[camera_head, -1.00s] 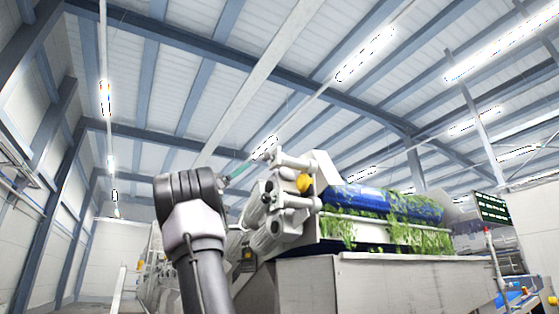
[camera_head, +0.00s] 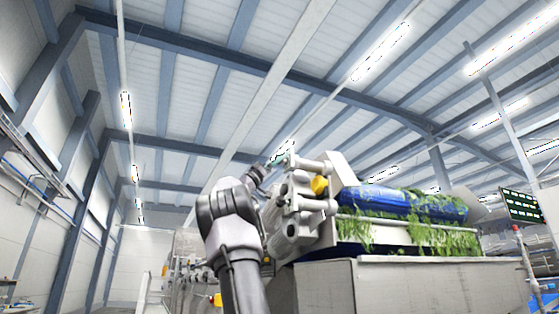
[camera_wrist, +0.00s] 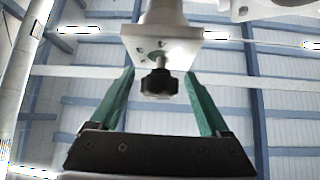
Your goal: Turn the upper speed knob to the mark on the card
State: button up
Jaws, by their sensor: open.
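A black lobed knob (camera_wrist: 159,83) hangs on a short stem under a pale square plate (camera_wrist: 185,50) in the wrist view. My gripper (camera_wrist: 159,74) has green fingers, spread apart, one on each side of the knob in the picture. A gap shows between each finger and the knob, and nothing is held. Whether this is the upper speed knob, I cannot tell. In the head view my gripper (camera_head: 279,157) is small, at the upper left of the washing machine (camera_head: 310,200). The card and its mark are not seen in either view.
A blue drum (camera_head: 385,200) with leafy greens (camera_head: 440,238) lies on the machine. Below is a large grey tank (camera_head: 400,285). A yellow round part (camera_head: 319,185) and pale cylinders stick out near my arm. A dark display (camera_head: 521,206) stands at the right.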

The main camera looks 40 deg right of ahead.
jog(key=shift+d+r, duration=0.15)
grip_shut()
jog(key=shift+t, duration=0.3)
